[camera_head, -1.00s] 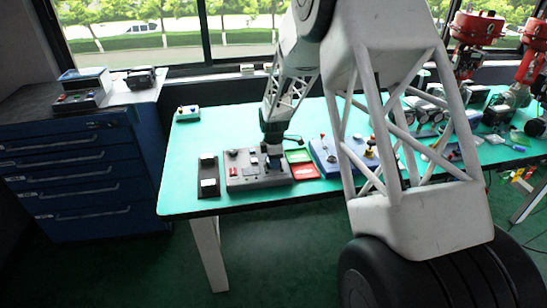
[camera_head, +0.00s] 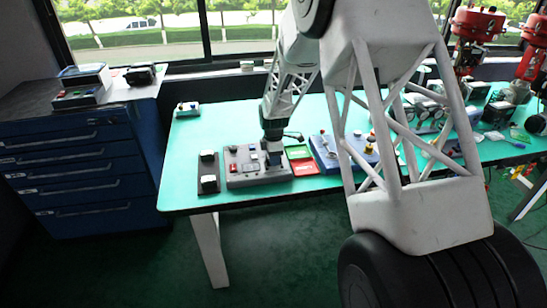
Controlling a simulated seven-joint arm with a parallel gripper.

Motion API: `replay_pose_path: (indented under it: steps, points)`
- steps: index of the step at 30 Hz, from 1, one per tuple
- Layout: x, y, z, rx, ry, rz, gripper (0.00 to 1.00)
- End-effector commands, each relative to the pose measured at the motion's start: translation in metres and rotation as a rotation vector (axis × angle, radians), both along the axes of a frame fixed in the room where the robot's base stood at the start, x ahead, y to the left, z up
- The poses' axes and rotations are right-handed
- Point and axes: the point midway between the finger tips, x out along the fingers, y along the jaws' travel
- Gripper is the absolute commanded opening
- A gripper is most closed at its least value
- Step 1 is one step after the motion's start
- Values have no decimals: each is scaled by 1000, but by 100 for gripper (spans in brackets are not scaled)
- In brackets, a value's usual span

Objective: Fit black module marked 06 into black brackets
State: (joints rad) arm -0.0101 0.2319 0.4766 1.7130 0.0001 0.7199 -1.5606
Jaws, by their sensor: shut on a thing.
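My gripper (camera_head: 273,148) points down over the right part of a grey panel box (camera_head: 240,181) on the green table. It is shut on a small dark module (camera_head: 274,159), mostly hidden by the gripper; no 06 marking can be read. I cannot tell whether the module touches the panel. A black base (camera_head: 208,168) with two pale-topped blocks stands just left of the panel. The black brackets cannot be made out clearly at this size.
Right of the panel lie a green tray (camera_head: 298,152) and a red tray (camera_head: 304,167), then a blue box (camera_head: 327,157) with knobs. A small box (camera_head: 187,109) sits at the back left. The table's front left is clear. My arm hides part of the table.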

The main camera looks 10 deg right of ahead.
Motion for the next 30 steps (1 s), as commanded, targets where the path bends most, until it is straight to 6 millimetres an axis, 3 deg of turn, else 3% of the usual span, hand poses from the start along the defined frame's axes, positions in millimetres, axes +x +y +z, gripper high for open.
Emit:
replay_pose_path:
  steps: [30]
  points:
    - [0, 0, -6, 0, 0, 0, 12]
